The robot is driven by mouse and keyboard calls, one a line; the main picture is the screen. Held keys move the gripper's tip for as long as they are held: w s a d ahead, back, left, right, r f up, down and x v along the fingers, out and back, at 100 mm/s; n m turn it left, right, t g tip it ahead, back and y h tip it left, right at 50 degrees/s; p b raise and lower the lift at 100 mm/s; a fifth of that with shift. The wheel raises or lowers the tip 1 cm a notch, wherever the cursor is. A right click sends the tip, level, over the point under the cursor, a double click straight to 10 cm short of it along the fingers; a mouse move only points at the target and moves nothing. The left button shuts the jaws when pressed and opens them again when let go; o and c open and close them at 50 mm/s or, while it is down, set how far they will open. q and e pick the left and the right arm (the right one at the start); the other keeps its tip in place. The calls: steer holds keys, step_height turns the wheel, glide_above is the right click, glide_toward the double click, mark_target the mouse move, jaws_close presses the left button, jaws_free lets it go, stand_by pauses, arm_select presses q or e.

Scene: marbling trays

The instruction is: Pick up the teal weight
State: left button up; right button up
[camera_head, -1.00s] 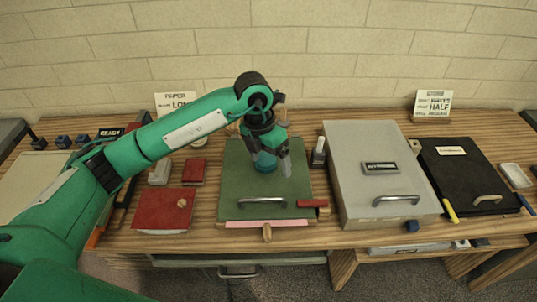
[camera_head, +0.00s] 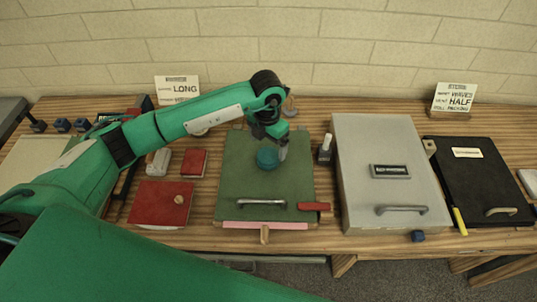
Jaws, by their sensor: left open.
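The teal weight (camera_head: 267,158) is a small round piece on the green lid (camera_head: 240,190) of the middle tray. My left gripper (camera_head: 282,148) is just right of and above the weight, pointing down, with its fingers partly hidden by the wrist. It is open, and the weight is not between its fingers as far as I can see. My right gripper is not in view.
The green lid has a metal handle (camera_head: 262,203) at its front and a red block (camera_head: 314,206) at its right edge. A grey lidded box (camera_head: 350,190) and a black one (camera_head: 470,190) stand to the right. A red panel (camera_head: 160,203) lies to the left.

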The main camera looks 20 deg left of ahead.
mark_target(268, 154)
arm_select(q)
steer(key=shift+s+d+f+p, duration=0.1)
steer(key=shift+f+p, duration=0.75)
step_height(268, 154, down, 3)
steer(key=shift+f+p, duration=0.1)
steer(key=shift+p, duration=0.6)
steer(key=shift+f, duration=0.3)
steer(key=shift+r, duration=0.1)
steer(key=c, duration=1.7)
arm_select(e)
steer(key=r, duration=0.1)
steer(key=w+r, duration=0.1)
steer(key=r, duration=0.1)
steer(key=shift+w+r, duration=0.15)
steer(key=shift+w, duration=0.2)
arm_select(q)
steer(key=shift+r, duration=0.1)
